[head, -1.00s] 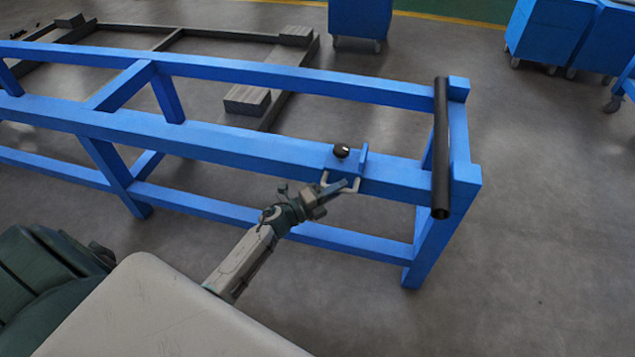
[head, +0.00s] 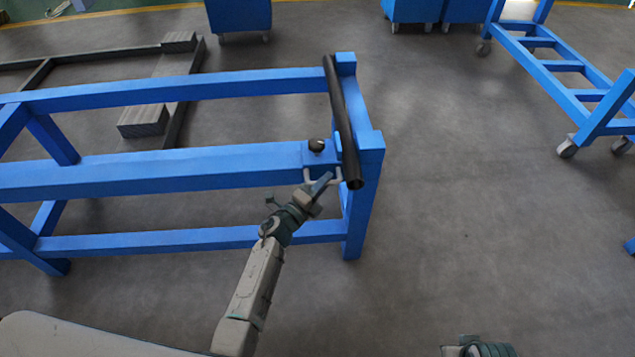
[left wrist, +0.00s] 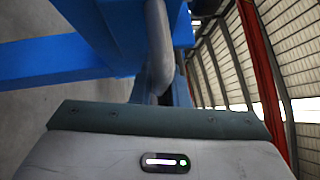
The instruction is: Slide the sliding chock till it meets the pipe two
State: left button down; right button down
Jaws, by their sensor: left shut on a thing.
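The sliding chock (head: 314,159) is a blue block with a black knob on top, a small upright plate and a grey bar handle. It sits on the near blue beam, close to its right end. Pipe two, a dark round pipe (head: 342,120), lies across the right end of the frame. The chock's plate is right beside the pipe; I cannot tell whether they touch. My left gripper (head: 321,184) is shut on the chock's handle at the near side of the beam. The grey handle (left wrist: 159,45) also shows in the left wrist view. My right gripper's fingers are not visible.
The long blue frame (head: 130,176) extends to the left. A grey metal frame (head: 150,100) lies on the floor behind it. Blue wheeled carts (head: 239,16) stand at the back, and a blue trolley (head: 570,85) stands at the right. The floor right of the frame is open.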

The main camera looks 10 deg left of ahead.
pick_arm(q)
jog(key=shift+d, duration=0.1)
jog(key=c, duration=1.4)
grip_release()
jog(key=shift+s, duration=0.1)
jog(key=v, duration=1)
jog(key=shift+s, duration=0.25)
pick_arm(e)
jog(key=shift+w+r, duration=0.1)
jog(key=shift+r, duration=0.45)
pick_arm(q)
jog(key=shift+f, duration=0.1)
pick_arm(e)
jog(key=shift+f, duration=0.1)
